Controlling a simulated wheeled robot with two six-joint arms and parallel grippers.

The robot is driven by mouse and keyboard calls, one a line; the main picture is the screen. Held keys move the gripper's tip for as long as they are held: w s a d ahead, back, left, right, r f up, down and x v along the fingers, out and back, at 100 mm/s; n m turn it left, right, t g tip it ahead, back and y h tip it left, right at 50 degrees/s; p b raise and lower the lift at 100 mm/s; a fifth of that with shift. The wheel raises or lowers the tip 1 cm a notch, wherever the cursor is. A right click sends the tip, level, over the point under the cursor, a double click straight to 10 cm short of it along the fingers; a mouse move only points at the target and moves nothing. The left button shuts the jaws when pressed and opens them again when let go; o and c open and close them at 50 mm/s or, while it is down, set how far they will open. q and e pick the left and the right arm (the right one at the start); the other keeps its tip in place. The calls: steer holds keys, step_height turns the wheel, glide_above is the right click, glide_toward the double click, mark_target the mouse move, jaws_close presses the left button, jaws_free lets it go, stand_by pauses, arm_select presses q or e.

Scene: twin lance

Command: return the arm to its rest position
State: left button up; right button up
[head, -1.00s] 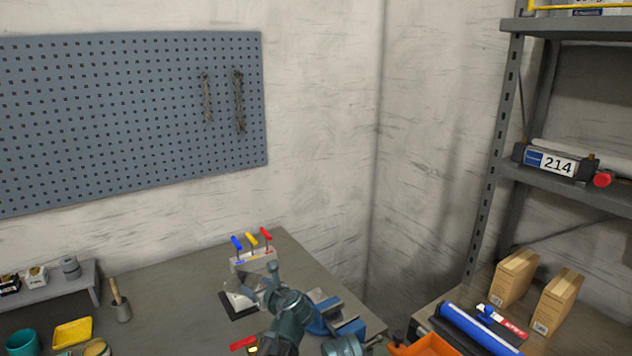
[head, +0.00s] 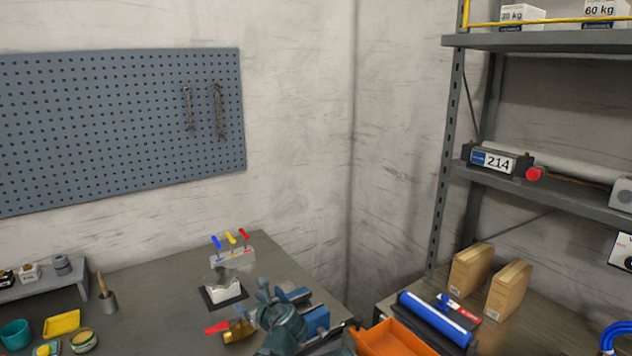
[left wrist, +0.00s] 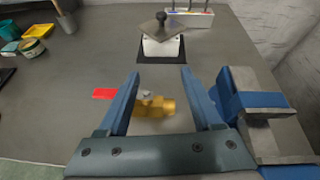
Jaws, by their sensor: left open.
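My left gripper (head: 268,292) is over the work table (head: 160,280) in the head view, with its arm coming up from the bottom edge. In the left wrist view its two blue fingers (left wrist: 160,78) are apart, and nothing is clamped between them. A brass valve-like fitting (left wrist: 155,106) shows between and beyond the fingers and appears to lie on the table. It also shows just left of the gripper in the head view (head: 238,330). My right gripper is in neither view.
A blue and grey vise (left wrist: 255,95) stands close right of the left gripper. A white block (head: 224,290) on a dark pad and a rack with coloured handles (head: 232,257) stand beyond. An orange bin (head: 395,340) is at right. The table's left middle is clear.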

arm_select(q)
steer(key=s+d+f+n+g+h+p, duration=0.1)
steer(key=s+d+f+n+g+h, duration=0.1)
steer(key=s+n, duration=0.6)
steer(key=s+d+f+n+g+h+p, duration=0.1)
steer(key=s+d+f+n+g+h, duration=0.1)
steer(key=s+d+f+n+g, duration=0.3)
steer(key=s+d+f+n+g+h, duration=0.2)
steer(key=s+d+f+n+g, duration=0.1)
steer(key=s+n, duration=0.8)
steer(key=s+d+g, duration=0.1)
steer(key=s, duration=0.2)
steer(key=shift+d+f+h+p, duration=0.25)
steer(key=shift+d+h+p, duration=0.05)
steer(key=shift+h+p, duration=0.1)
steer(key=shift+a, duration=0.1)
